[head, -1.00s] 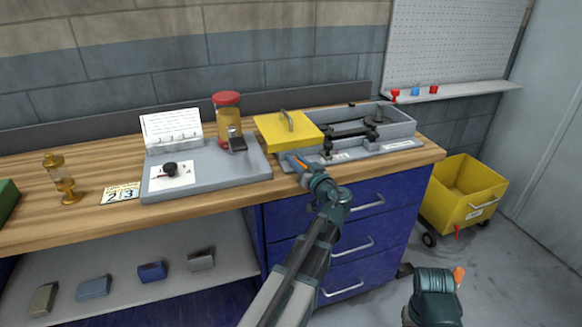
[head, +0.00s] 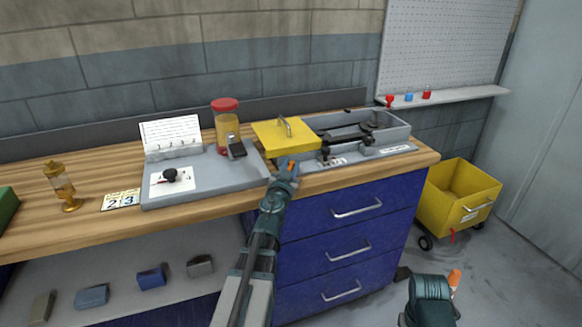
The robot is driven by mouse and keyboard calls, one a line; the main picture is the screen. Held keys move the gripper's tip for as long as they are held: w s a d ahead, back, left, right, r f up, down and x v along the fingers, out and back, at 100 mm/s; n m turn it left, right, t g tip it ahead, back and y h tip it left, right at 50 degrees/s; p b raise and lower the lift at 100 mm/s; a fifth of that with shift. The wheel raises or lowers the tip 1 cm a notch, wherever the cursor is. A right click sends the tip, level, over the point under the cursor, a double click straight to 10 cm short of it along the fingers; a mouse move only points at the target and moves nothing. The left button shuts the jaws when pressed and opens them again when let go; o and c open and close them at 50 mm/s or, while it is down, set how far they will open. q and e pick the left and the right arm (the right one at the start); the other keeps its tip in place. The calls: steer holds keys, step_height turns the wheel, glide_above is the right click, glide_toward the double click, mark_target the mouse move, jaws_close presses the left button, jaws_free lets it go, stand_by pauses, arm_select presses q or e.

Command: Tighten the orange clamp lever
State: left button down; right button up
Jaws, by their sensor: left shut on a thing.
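The orange clamp lever (head: 291,166) shows as a small orange patch at the front edge of the grey fixture with the yellow lid (head: 283,140). My left gripper (head: 287,169) is shut on it, and the fingers hide most of the lever. The forearm reaches up from below, in front of the blue drawers. Part of my right arm shows at the bottom right, but its gripper is not in view.
A grey open-topped fixture (head: 395,125) with dark bars stands right of the lid. A yellow cart (head: 445,205) stands right of the bench.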

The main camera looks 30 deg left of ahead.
arm_select(q)
steer(key=shift+m+h, duration=0.3)
steer(key=c, duration=0.8)
jaws_free()
